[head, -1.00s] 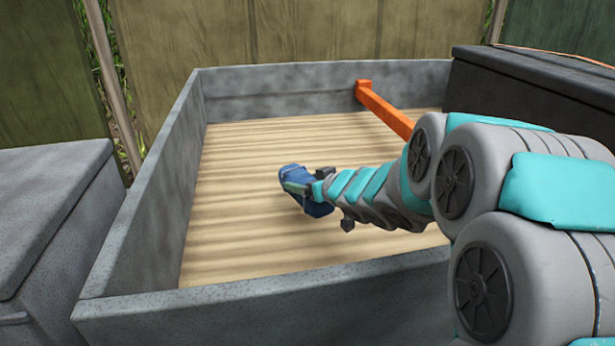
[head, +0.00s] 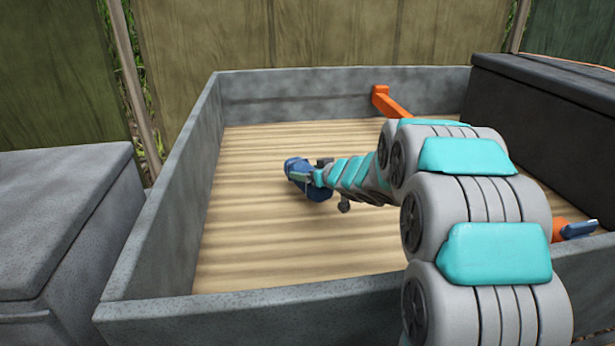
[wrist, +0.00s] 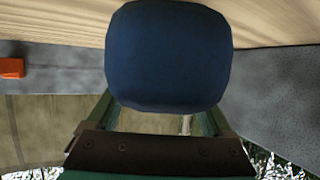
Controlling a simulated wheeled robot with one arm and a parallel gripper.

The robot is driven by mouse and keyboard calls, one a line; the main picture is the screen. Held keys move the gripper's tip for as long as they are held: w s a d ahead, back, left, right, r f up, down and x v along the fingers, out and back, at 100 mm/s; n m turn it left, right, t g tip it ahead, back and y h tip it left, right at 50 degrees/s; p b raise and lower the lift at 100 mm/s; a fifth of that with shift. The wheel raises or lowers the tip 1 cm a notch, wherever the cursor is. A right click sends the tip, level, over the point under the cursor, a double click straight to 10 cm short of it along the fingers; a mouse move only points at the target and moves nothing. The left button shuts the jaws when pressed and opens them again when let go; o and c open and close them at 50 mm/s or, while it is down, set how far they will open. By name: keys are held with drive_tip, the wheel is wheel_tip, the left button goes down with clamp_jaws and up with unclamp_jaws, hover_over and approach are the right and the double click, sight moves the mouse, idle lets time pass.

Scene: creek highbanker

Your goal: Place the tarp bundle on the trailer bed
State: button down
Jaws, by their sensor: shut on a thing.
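The tarp bundle (head: 297,169) is a small blue roll, seen in the head view over the left-middle part of the trailer bed. In the wrist view the bundle (wrist: 168,55) fills the top middle, between the fingers. My gripper (head: 306,180) is shut on it. The gripper (wrist: 165,118) also shows in the wrist view, with one finger on each side of the bundle. The trailer bed (head: 260,240) has a pale wooden floor inside grey walls. I cannot tell whether the bundle touches the floor.
Grey side walls (head: 165,220) surround the bed. An orange bar (head: 388,103) runs along its right part, partly hidden by my arm. A dark box (head: 545,120) stands at the right, and a grey box (head: 60,220) stands outside at left. The bed floor around the bundle is clear.

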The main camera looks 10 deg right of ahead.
drive_tip(key=shift+w+r, duration=0.1)
drive_tip(key=shift+w, duration=0.55)
drive_tip(key=shift+w+f, duration=0.2)
drive_tip(key=shift+w, duration=0.6)
drive_tip(key=shift+f+b, duration=0.45)
drive_tip(key=shift+f, duration=1.25)
drive_tip(key=shift+f, duration=0.1)
unclamp_jaws()
drive_tip(key=shift+s+d+r, duration=0.25)
drive_tip(key=shift+s+r, duration=0.05)
drive_tip(key=shift+s, duration=0.05)
drive_tip(key=v, duration=1)
drive_tip(key=shift+s+p, duration=0.1)
drive_tip(key=shift+p, duration=0.3)
drive_tip(key=shift+s+d+r, duration=0.1)
drive_tip(key=shift+s+d, duration=0.05)
drive_tip(key=shift+s, duration=0.3)
